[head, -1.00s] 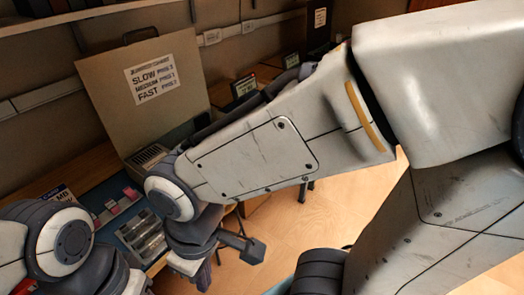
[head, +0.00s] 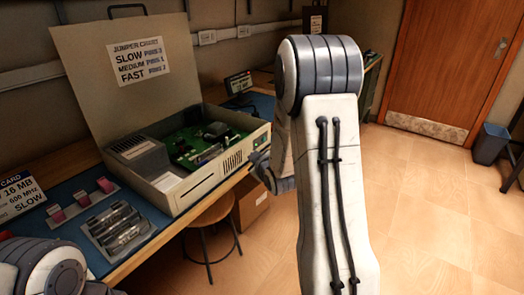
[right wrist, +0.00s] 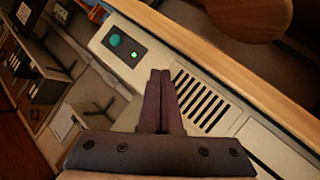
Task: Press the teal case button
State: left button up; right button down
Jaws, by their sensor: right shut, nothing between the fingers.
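The computer case (head: 192,189) stands open on the bench, with its lid (head: 85,55) raised and a green circuit board (head: 205,145) inside. In the right wrist view, the teal button (right wrist: 115,41) is round and sits on a dark panel of the case front (right wrist: 150,72), beside a small lit green dot (right wrist: 134,54). My right gripper (right wrist: 160,73) is shut and empty, with its tips over the case front near the vent slots, below and right of the button. I cannot tell whether the tips touch the case. My left gripper is out of view.
A stool (head: 212,212) and a cardboard box (head: 252,203) stand below the bench.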

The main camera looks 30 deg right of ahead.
aim_at(264, 139)
pick_arm(q)
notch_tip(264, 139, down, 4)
jog(key=b, duration=0.2)
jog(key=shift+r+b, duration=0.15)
jog(key=shift+b, duration=0.2)
pick_arm(e)
jog(key=s+d+t+h, duration=0.4)
jog(key=d, duration=1)
jog(key=shift+f, duration=0.4)
jog(key=shift+a, duration=0.1)
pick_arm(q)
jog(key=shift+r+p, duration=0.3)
pick_arm(e)
jog(key=w+a, duration=0.3)
jog(key=w, duration=0.5)
jog(key=shift+a, duration=0.2)
jog(key=shift+w, duration=0.15)
